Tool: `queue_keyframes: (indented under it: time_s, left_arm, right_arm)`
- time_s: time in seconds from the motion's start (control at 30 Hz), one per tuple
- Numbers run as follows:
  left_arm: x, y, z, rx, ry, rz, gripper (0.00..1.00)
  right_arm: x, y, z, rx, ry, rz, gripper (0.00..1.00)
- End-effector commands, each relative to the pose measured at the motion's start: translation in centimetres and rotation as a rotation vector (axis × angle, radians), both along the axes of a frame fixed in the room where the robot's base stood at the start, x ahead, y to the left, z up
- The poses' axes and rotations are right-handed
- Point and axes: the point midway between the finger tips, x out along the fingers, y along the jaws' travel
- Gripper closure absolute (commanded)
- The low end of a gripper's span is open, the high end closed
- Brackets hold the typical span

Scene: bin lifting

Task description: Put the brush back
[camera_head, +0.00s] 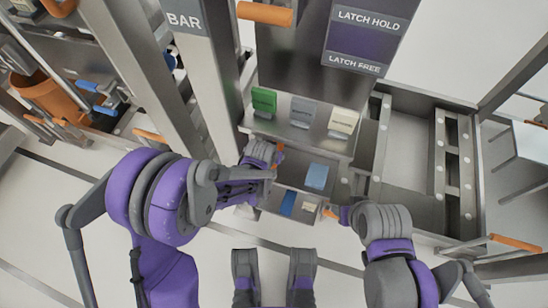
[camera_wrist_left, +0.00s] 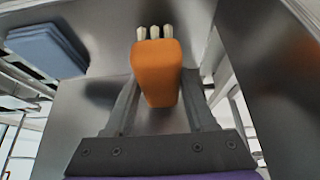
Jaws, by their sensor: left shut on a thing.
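The brush, with an orange body (camera_wrist_left: 157,72) and pale bristle tufts at its far end, sits between the two fingers of my left gripper (camera_wrist_left: 160,98) in the left wrist view. The gripper is shut on it. In the head view my left gripper (camera_head: 275,160) is at the left side of an open metal drawer (camera_head: 268,207), and a small orange part of the brush (camera_head: 281,147) shows at its tip. My right gripper (camera_head: 336,212) is at the drawer's right front corner, beside a small orange piece; its finger gap is too small to tell.
The drawer holds a light blue block (camera_head: 317,175), a darker blue piece (camera_head: 287,203) and a cream piece (camera_head: 309,207). Green (camera_head: 264,101), grey (camera_head: 303,114) and cream (camera_head: 343,122) blocks stand on the ledge behind. A metal post rises at left; an empty metal frame is at right.

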Motion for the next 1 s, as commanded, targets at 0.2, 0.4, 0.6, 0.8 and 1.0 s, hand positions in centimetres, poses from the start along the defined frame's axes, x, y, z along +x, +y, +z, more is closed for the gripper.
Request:
queue_keyframes:
  time_s: [0.2, 0.4, 0.6, 0.8, 1.0]
  left_arm:
    - [0.2, -0.1, -1.8, 0.000, 0.001, 0.000, 0.89]
    - [0.2, -0.1, -3.7, 0.000, 0.000, 0.000, 0.89]
    - [0.2, 0.0, -3.6, 0.000, 0.000, 0.000, 0.89]
    - [0.2, -0.1, -3.9, 0.000, 0.000, 0.000, 0.32]
    - [0.2, -0.1, -3.8, 0.000, 0.000, 0.000, 0.14]
  right_arm:
    - [0.1, 0.0, -0.7, 0.000, 0.003, 0.000, 0.50]
    - [0.1, 0.0, -1.3, 0.000, 0.005, 0.000, 0.50]
    - [0.1, 0.0, -1.3, 0.000, 0.004, 0.000, 0.50]
    - [0.1, 0.0, -1.6, 0.000, 0.005, 0.000, 0.50]
    - [0.1, 0.0, -1.5, 0.000, 0.005, 0.000, 0.50]
